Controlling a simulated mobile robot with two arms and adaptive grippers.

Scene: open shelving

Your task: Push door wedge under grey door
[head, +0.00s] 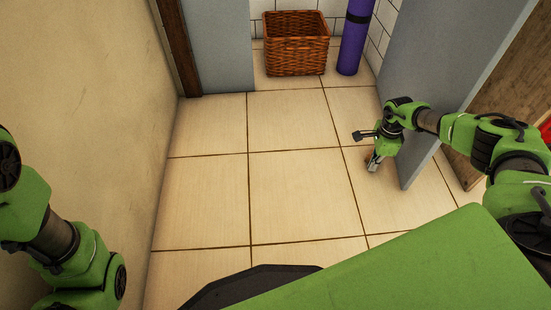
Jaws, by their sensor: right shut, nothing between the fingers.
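The grey door (437,62) stands open on the right, its lower edge close above the tiled floor. My right gripper (373,164) is shut and points down at the floor, just left of the door's near bottom corner. A small brownish patch shows at its fingertips, but I cannot tell whether it is the door wedge. The wedge is not clearly visible and may be hidden by the gripper. My left arm shows at the lower left, with its gripper out of view.
A wicker basket (296,45) and a purple rolled mat (356,36) stand at the back by the white tiled wall. A beige wall (85,95) runs along the left. A grey panel (222,48) is at the back left. The middle floor (295,195) is clear.

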